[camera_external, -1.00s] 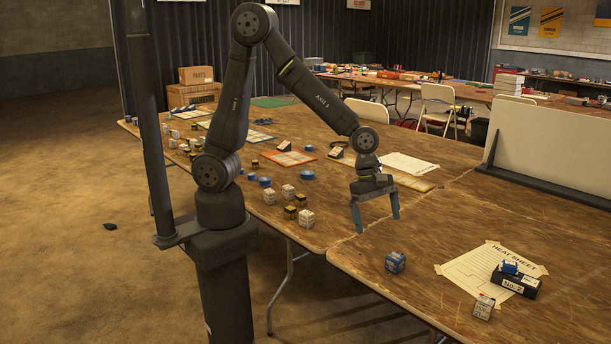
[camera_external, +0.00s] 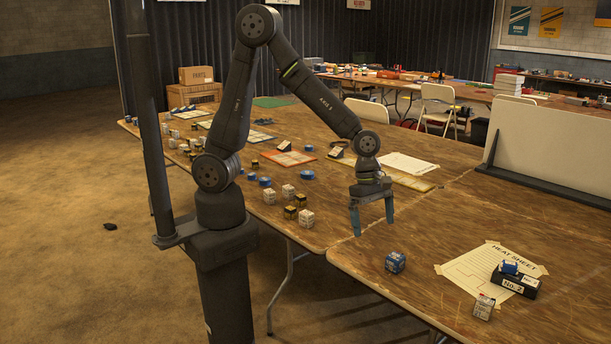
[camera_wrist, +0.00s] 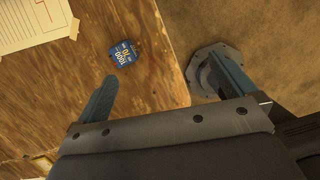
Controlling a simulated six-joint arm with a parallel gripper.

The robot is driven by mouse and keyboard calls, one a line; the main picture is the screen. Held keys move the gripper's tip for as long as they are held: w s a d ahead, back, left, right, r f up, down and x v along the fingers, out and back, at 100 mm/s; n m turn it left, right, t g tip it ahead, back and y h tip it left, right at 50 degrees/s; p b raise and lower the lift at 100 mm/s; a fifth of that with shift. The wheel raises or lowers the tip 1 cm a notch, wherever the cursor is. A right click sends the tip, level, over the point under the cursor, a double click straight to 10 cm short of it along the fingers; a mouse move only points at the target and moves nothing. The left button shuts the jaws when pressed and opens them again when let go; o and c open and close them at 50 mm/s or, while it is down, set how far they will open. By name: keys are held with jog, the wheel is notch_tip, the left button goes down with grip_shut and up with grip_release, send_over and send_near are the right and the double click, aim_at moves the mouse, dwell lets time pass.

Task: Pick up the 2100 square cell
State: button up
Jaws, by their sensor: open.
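No cell's label clearly reads 2100 in these views, so I cannot tell which cell it is. A blue square cell (camera_external: 395,262) stands alone near the front table edge. It also shows in the wrist view (camera_wrist: 123,54), with white print on top too small to read surely. A white and red square cell (camera_external: 484,306) stands farther right, by the front edge. White square cells (camera_external: 306,218) stand among black and gold ones left of my gripper. My gripper (camera_external: 373,226) is open and empty, pointing down above the table, left of and apart from the blue cell.
A taped heat sheet (camera_external: 470,275) lies at right, with a black No. 2 box (camera_external: 515,282) and a blue item on it. A white upright panel (camera_external: 550,150) stands behind. Several small cells and trays crowd the left table. Bare wood surrounds the blue cell.

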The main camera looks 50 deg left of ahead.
jog(key=c, duration=1)
jog(key=shift+c, duration=0.2)
jog(key=m+t+h, duration=0.1)
jog(key=m, duration=3.2)
send_near(483, 298)
jog(key=x, duration=0.6)
jog(key=shift+w+d+f, duration=0.1)
jog(key=shift+d+f, duration=0.1)
jog(key=shift+f, duration=0.05)
jog(key=shift+x, duration=2.7)
